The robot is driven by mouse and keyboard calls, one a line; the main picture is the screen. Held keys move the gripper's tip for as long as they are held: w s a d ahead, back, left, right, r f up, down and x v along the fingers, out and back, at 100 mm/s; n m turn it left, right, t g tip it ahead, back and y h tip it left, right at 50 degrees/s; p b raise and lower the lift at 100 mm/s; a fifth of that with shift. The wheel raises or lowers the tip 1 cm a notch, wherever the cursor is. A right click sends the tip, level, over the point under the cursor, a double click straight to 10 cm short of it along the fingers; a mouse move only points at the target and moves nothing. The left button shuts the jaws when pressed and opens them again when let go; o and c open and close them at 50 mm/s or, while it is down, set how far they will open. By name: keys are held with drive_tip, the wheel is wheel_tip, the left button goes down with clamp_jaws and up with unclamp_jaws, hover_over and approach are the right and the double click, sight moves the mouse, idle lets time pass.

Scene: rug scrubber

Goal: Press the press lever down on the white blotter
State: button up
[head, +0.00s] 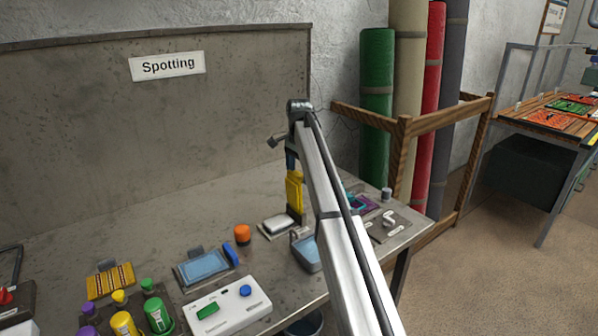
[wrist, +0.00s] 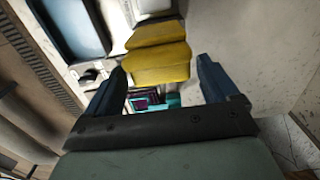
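The yellow press lever (head: 294,192) stands upright at the back right of the spotting table, beside the white blotter (head: 278,223). The blotter is a white pad on a small base. My gripper (head: 291,163) is pointed down at the top of the lever. In the wrist view the dark blue fingers of my gripper (wrist: 162,72) are spread, with the yellow lever (wrist: 155,55) showing between and beyond them. Gaps show beside the lever, mainly on the right. A white part, likely the blotter (wrist: 152,7), shows at the top edge. My arm hides part of the table.
An orange knob (head: 242,235) and a blue pad tray (head: 203,267) are left of the blotter. A blue basin (head: 307,250) is in front, partly behind my arm. A white control box (head: 228,307) and several colored bottles are nearer. The table's back left is clear.

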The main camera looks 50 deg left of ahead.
drive_tip(key=c, duration=1.3)
drive_tip(key=shift+s, duration=0.15)
